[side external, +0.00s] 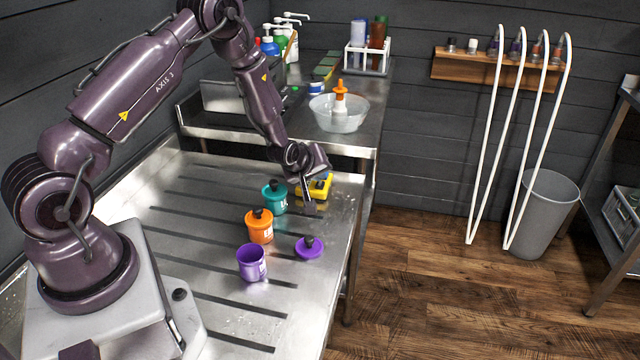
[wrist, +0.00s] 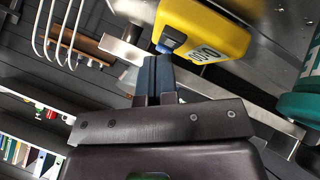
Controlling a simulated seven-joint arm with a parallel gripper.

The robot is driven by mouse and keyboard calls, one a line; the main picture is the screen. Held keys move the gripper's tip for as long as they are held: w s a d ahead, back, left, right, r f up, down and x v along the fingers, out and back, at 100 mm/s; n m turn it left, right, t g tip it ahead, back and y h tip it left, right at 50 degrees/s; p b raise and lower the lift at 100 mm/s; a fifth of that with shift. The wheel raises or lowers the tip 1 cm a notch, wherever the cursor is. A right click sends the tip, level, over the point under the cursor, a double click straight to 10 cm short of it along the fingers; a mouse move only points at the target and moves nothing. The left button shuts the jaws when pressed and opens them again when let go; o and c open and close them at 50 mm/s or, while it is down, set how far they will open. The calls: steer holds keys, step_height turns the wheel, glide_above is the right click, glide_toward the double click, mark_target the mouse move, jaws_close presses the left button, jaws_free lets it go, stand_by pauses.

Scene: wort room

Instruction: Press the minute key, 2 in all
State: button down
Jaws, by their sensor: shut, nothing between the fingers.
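The yellow timer (side external: 322,184) stands on the steel drainboard, beyond the teal pot. In the wrist view the timer (wrist: 208,24) shows large, with a small display (wrist: 206,53) whose digits I cannot read surely. A blue key (wrist: 168,43) sits on its face, left of the display. My gripper (side external: 309,208) is at the timer's near side, pointing down. In the wrist view my gripper (wrist: 156,61) is shut and empty, its tips close below the blue key. I cannot tell whether they touch it. Any other keys are hidden or out of view.
A teal pot (side external: 274,200), an orange pot (side external: 259,230) and an open purple pot (side external: 252,265) stand in a row left of my gripper. A purple lid (side external: 309,248) lies nearer the front edge. A clear bowl (side external: 338,116) stands on the counter behind.

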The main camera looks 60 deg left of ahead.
mark_target(318, 183)
steer(key=shift+f, duration=0.45)
stand_by(0.6)
steer(key=shift+r, duration=0.85)
steer(key=shift+r, duration=2.5)
steer(key=shift+r, duration=0.1)
stand_by(0.4)
step_height(318, 183, up, 4)
steer(key=shift+f, duration=0.15)
